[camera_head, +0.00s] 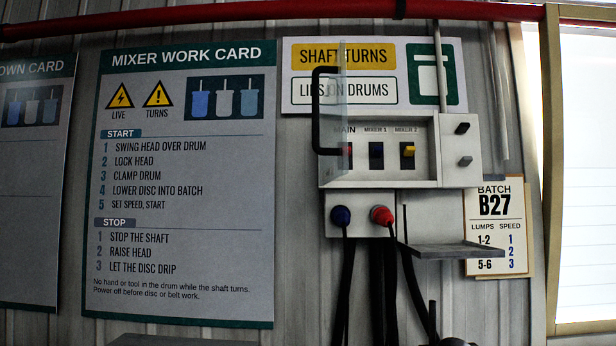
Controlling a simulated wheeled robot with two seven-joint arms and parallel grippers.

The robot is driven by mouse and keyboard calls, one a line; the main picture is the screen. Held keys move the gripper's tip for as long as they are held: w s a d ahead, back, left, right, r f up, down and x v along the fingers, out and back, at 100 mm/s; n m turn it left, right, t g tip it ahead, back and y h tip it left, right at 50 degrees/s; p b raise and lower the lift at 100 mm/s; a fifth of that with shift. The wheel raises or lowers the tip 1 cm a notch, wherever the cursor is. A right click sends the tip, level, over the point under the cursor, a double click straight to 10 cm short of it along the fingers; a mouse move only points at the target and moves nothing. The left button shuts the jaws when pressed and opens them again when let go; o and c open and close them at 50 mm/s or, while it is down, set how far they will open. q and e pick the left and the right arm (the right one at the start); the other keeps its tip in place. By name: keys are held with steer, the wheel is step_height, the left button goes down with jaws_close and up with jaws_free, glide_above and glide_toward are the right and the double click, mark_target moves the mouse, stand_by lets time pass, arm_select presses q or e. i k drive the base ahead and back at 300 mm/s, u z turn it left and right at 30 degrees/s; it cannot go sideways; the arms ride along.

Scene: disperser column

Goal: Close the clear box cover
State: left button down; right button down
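The clear box cover (343,110) stands open, seen nearly edge-on at the left side of the grey switch box (427,160). It juts out from the box front toward me. Its black bar handle (317,110) sticks out to the left of the panel. Behind the cover the box front is exposed, with a red switch (347,149) under MAIN, partly behind the clear panel, a dark blue switch (376,155) under MIXER 1 and a yellow switch (407,151) under MIXER 2. The hinge is not clearly visible. Neither of my grippers is in view.
Below the box, a blue plug (341,215) and a red plug (382,215) have black cables hanging down. A small grey shelf (450,250) juts out at lower right. A red pipe (200,14) crosses the top.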

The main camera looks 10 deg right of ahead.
mark_target(326, 119)
steer(key=z, duration=3.25)
steer(key=k, duration=0.7)
steer(key=u, duration=1.4)
steer(key=i, duration=0.8)
steer(key=u, duration=0.05)
